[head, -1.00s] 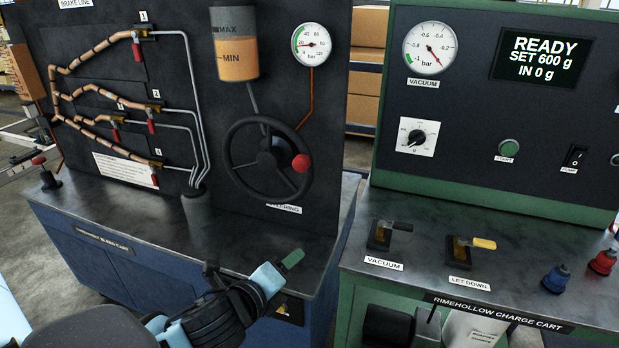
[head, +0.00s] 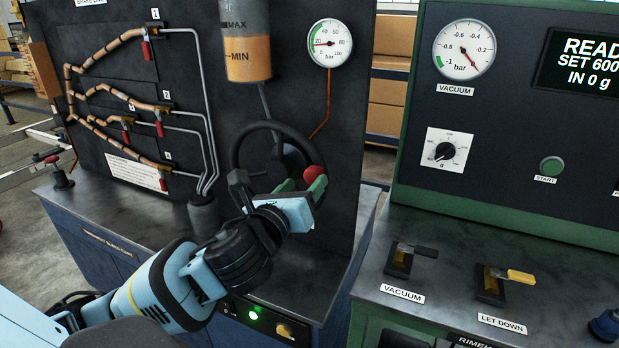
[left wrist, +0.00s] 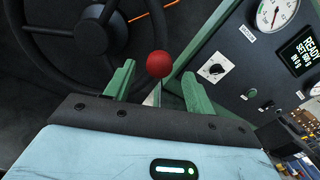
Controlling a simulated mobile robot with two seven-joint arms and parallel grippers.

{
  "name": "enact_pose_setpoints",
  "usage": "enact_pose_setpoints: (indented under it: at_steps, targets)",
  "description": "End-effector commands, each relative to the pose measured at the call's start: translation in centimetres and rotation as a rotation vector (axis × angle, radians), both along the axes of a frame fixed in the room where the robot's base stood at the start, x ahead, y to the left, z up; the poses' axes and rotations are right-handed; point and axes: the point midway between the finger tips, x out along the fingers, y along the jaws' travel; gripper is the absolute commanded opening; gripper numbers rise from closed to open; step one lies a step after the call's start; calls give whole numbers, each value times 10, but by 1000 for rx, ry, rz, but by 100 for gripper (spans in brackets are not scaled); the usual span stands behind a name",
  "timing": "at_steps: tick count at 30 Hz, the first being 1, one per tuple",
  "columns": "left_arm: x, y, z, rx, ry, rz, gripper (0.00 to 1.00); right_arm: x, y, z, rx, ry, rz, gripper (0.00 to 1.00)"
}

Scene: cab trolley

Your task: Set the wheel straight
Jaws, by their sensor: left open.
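The black steering wheel (head: 240,146) is mounted on the dark upright panel, with a red knob (head: 313,174) at the right of its rim. In the left wrist view the wheel (left wrist: 84,84) fills the upper left, and the red knob (left wrist: 159,64) shows between and just beyond the fingertips. My left gripper (head: 300,192) is open in front of the wheel's lower right, close to the knob; its green fingers (left wrist: 158,82) stand apart in the wrist view. I cannot tell whether they touch the knob. The arm hides the wheel's lower part. My right gripper is not seen.
A pressure gauge (head: 330,43) and fluid reservoir (head: 247,45) are above the wheel. Brake lines with red-handled valves are to the left. The green charge cart (head: 480,225) with vacuum lever (head: 405,258) and let-down lever (head: 500,280) stands close on the right.

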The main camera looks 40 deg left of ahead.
Motion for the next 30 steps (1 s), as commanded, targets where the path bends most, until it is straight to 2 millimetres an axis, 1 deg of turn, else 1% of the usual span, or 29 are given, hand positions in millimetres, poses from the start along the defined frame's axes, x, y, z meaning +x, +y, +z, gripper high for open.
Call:
enact_pose_setpoints:
  at_steps: [1,3,9,19,30]
  targets:
    - [8,2,0,-2,0,2,55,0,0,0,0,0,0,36]
    - [16,4,0,-2,-1,1,55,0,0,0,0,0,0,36]
    - [32,8,0,-1,0,0,55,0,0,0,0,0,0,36]
    - [35,9,0,-1,1,0,55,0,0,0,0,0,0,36]
    - [35,9,0,-1,1,1,6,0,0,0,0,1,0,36]
